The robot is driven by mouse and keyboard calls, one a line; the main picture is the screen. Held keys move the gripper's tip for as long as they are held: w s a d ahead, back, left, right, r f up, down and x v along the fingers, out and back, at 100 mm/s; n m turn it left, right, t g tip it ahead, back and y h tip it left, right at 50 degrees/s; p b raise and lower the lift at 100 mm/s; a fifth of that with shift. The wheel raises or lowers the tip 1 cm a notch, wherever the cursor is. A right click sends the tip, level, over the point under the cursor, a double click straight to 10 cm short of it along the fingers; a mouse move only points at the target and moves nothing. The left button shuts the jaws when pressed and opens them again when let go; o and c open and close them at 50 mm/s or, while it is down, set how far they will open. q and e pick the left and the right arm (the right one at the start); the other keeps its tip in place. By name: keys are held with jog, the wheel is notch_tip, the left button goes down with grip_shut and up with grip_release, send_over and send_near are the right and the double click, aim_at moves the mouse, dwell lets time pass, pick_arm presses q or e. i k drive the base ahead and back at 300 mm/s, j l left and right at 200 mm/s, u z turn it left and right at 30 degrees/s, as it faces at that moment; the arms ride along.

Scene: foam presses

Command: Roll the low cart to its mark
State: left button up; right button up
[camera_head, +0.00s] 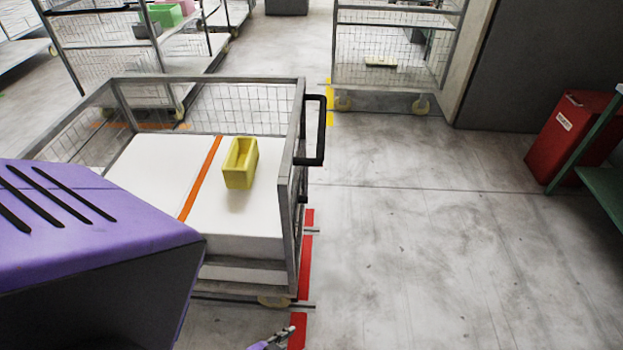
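The low cart (299,180) has a grey metal frame and wire-mesh sides and stands left of the middle. It carries a white block with an orange band across it and an open yellow box (238,178) on top. A black handle (321,130) sticks out from its right side. A red floor strip (298,329) runs along and under the cart's right edge. A small grey and purple tip, seemingly my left gripper (272,343), shows at the bottom edge, apart from the handle; its fingers cannot be made out. My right gripper is not in view.
A yellow floor strip (330,105) lies beyond the handle. A tall mesh cart (388,60) stands at the back, another mesh cart (68,45) at the back left. A red bin (570,138) and a green bench (603,182) are at right. The floor between is clear.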

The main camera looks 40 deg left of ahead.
aim_at(254, 236)
jog(key=i+l+u, duration=0.35)
jog(key=i+u, duration=0.15)
jog(key=u, duration=1.05)
